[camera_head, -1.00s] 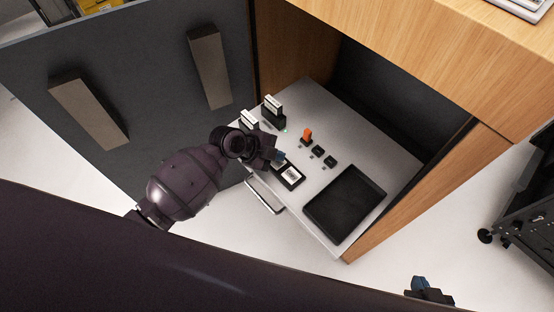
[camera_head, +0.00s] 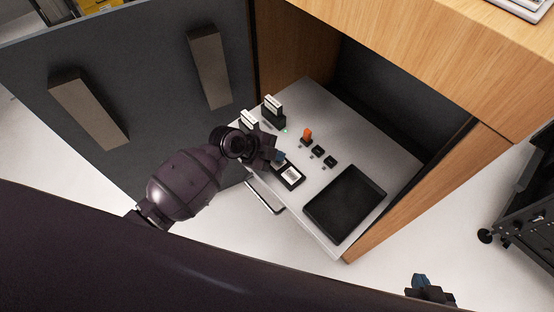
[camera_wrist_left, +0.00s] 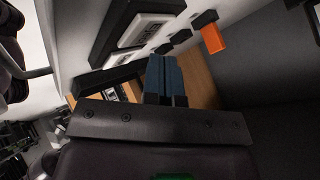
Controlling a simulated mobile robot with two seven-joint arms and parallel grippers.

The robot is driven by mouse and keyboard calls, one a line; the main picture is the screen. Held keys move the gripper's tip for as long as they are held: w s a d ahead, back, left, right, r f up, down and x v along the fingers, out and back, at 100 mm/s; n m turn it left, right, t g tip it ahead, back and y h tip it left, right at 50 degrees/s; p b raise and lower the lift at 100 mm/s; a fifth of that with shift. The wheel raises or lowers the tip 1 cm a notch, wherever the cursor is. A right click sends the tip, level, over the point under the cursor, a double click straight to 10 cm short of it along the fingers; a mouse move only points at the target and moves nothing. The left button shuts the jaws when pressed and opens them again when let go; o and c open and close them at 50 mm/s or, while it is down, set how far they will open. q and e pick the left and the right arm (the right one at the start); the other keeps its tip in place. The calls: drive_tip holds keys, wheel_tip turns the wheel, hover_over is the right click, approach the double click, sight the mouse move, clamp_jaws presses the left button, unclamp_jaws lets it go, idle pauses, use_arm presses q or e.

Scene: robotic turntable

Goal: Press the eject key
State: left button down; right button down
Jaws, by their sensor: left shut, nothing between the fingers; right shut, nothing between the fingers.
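A row of small controls sits on the white panel: an orange one (camera_head: 308,134) and two black keys (camera_head: 318,151) (camera_head: 331,161). I cannot read which is the eject key. My left gripper (camera_head: 280,157) is shut and empty, just left of the row and above the back end of a black cartridge with a white label (camera_head: 291,175). In the left wrist view its blue fingertips (camera_wrist_left: 162,68) are together, with the orange control (camera_wrist_left: 213,39), black keys (camera_wrist_left: 181,36) and the labelled unit (camera_wrist_left: 145,31) beyond them. My right gripper (camera_head: 420,284) is shut and empty at the bottom right, away from the panel.
Two black holders with white-labelled tops (camera_head: 249,119) (camera_head: 273,106) stand at the panel's back left, a green light beside one. A dark tray (camera_head: 311,207) lies at the front right. Wooden cabinet walls (camera_head: 400,190) and a grey door panel (camera_head: 150,70) flank the panel.

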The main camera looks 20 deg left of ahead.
use_arm(q)
drive_tip(key=shift+f+b, duration=0.3)
drive_tip(key=shift+f, duration=0.15)
use_arm(e)
drive_tip(key=shift+s+f, duration=0.4)
drive_tip(key=shift+f, duration=0.2)
drive_tip(key=shift+w+r, duration=0.15)
drive_tip(key=shift+w, duration=0.05)
drive_tip(key=shift+w+a+r, duration=0.1)
drive_tip(key=shift+w+r, duration=0.05)
drive_tip(key=shift+w, duration=0.15)
use_arm(q)
drive_tip(key=shift+f, duration=0.15)
use_arm(e)
drive_tip(key=shift+s+f, duration=0.2)
